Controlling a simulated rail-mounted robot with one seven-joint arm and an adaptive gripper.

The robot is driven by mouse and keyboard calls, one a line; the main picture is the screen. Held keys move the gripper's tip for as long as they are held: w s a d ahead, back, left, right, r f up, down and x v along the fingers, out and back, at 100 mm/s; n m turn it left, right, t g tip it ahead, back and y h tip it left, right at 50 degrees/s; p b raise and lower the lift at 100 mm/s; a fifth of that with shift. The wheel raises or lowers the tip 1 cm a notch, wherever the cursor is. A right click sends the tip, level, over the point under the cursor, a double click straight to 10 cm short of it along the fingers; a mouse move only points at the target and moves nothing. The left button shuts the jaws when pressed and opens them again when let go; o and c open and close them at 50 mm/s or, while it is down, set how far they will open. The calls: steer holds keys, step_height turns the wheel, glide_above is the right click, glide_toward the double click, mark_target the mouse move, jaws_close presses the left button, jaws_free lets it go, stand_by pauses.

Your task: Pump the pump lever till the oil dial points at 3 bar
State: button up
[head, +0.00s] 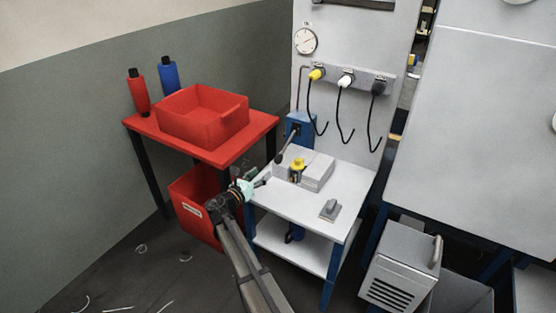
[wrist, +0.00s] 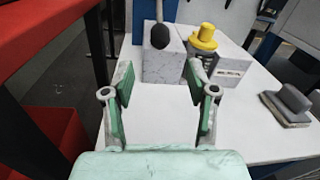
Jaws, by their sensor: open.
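The pump (head: 300,128) is a blue block on the back of the white bench. Its pump lever (head: 289,146) slants down toward the front and ends in a black grip. In the wrist view the black grip of the lever (wrist: 160,37) stands ahead of the fingers, in front of a grey block. The round white oil dial (head: 305,41) hangs on the panel above; its needle is too small to read surely. My gripper (head: 264,179) is at the left edge of the bench, short of the grip and apart from it. In the wrist view my gripper (wrist: 160,88) is open and empty.
A grey block with a yellow knob (head: 298,166) stands beside the lever. A red table with a red bin (head: 203,115) is at left. Yellow, white and black plugs with cables hang behind.

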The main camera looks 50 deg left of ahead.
mark_target(275, 161)
steer(key=x, duration=1.1)
steer(key=shift+w+a, duration=0.1)
steer(key=shift+w, duration=0.3)
steer(key=shift+c, duration=0.4)
jaws_close()
